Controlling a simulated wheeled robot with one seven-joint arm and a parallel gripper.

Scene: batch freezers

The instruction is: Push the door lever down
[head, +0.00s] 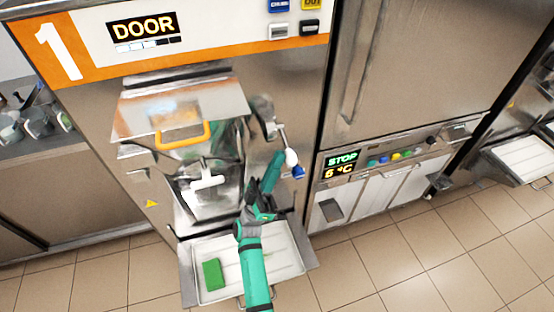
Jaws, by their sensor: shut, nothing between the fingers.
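The door lever (280,133) is a metal rod on the right side of the batch freezer's front. It slopes down to the right and ends in a white and blue knob (298,172). My teal and dark arm reaches up from the bottom edge, over the tray. My gripper (277,158) is at the far end of the arm, shut and empty, just left of the knob. Its fingers are small and hard to make out. I cannot tell whether it touches the lever. The freezer door (205,140) has an orange handle, and the display above reads DOOR.
A drip tray (292,268) with a green block (213,274) juts out below the door, under my arm. A second panel (342,165) reading STOP and 6 °C is at right. Another tray (525,158) juts out at far right. The tiled floor in front is clear.

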